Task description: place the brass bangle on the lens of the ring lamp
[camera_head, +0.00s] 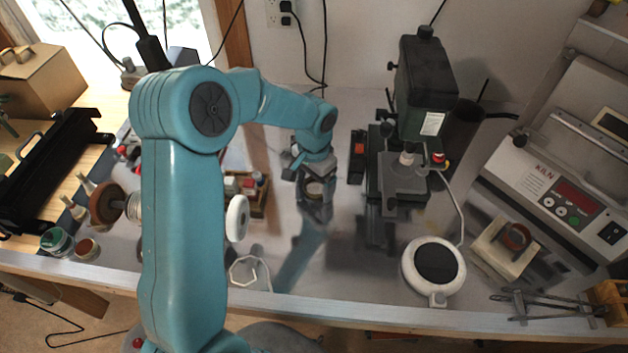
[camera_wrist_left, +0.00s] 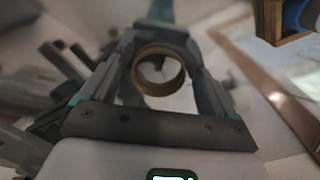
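The brass bangle (camera_wrist_left: 158,71) is between the two fingers of my left gripper (camera_wrist_left: 163,62) in the left wrist view, and they look closed on its sides. In the head view, the left gripper (camera_head: 315,190) is above the metal bench, with the bangle (camera_head: 314,187) partly hidden in it. The ring lamp (camera_head: 408,272) has a white rim around a dark round lens (camera_head: 436,262), lies face up near the front edge, right of the gripper, and its lens is bare. My right gripper is not in view.
A dark machine (camera_head: 425,85) stands between the gripper and the back right. A kiln controller (camera_head: 555,190) and a pale block with a brown ring (camera_head: 507,247) are right of the lamp. A white wheel (camera_head: 237,218) stands at left. Bench is clear left of the lamp.

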